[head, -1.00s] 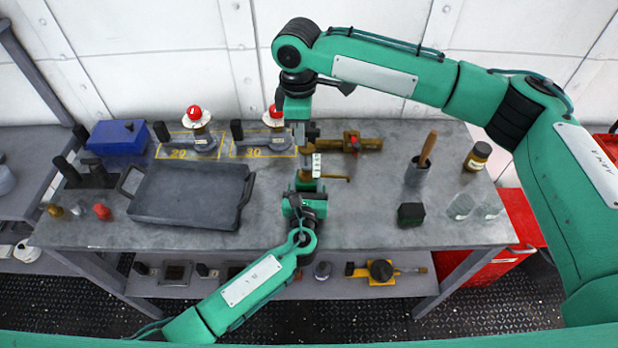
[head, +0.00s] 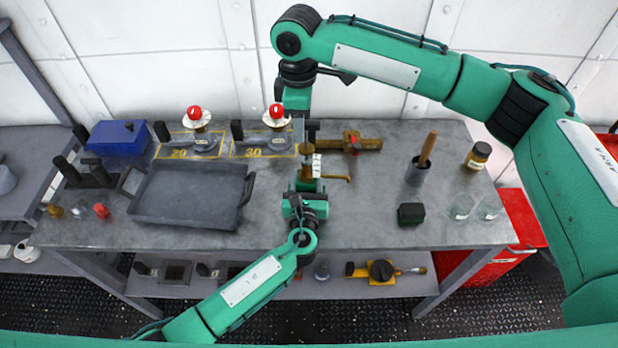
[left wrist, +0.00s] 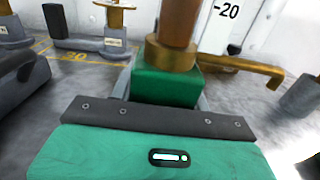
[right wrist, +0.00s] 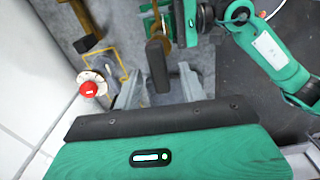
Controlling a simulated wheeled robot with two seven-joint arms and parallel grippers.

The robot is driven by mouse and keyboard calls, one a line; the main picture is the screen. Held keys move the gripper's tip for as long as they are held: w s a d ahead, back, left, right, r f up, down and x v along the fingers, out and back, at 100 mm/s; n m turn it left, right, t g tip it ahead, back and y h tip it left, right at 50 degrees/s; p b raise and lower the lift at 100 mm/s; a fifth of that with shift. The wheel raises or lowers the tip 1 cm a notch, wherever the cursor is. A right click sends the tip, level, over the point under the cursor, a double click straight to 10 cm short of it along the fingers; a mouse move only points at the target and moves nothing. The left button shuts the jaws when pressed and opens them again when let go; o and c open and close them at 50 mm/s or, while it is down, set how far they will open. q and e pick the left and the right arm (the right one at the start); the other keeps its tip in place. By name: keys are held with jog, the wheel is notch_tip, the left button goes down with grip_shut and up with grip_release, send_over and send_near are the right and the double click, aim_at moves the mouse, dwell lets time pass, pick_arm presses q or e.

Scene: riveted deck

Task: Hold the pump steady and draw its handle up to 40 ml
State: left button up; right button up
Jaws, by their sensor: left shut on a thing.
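The pump has a green base (head: 309,184), a brass and brown body, a white scale strip (head: 317,166) and a brass spout (head: 336,178). It stands upright near the middle of the bench. My left gripper (head: 304,190) is shut on the green base, which also shows between its fingers in the left wrist view (left wrist: 165,84). A dark bar (right wrist: 158,52), apparently the pump's handle, shows beyond the fingertips of my right gripper (right wrist: 162,73). The right fingers are apart and seem empty above the pump. The handle's scale reading cannot be made out.
Two red-topped stands (head: 201,130) (head: 276,130) are left of the pump, in areas marked 20 and 30. A grey tray (head: 190,195) lies further left. A brass fitting (head: 362,144) lies behind right, and a cup (head: 416,173) holds a wooden-handled tool.

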notch_tip(320, 180, up, 17)
jog(key=o, duration=0.7)
jog(key=shift+f, duration=0.3)
jog(key=shift+c, duration=0.2)
jog(key=shift+o, duration=1.1)
notch_tip(320, 180, down, 9)
jog(key=w+a+m+t, duration=0.2)
jog(key=t, duration=0.1)
jog(key=shift+w+a+m+y, duration=0.3)
jog(key=shift+a+y, duration=0.05)
jog(key=shift+y, duration=0.05)
jog(key=a+f+m+t+y, duration=0.2)
jog(key=a+f+m+t, duration=0.1)
jog(key=f+m+t, duration=0.3)
jog(key=s+d+f+m+t+h, duration=0.1)
jog(key=s+d+m+t, duration=0.3)
jog(key=s, duration=0.3)
jog(key=s+d+m+t+h, duration=0.25)
jog(key=s+m+t, duration=0.2)
jog(key=s, duration=0.35)
jog(key=shift+y, duration=0.35)
jog(key=w, duration=0.8)
jog(key=w+f, duration=0.1)
jog(key=w, duration=0.3)
jog(key=shift+w+d, duration=0.1)
jog(key=shift+d, duration=0.2)
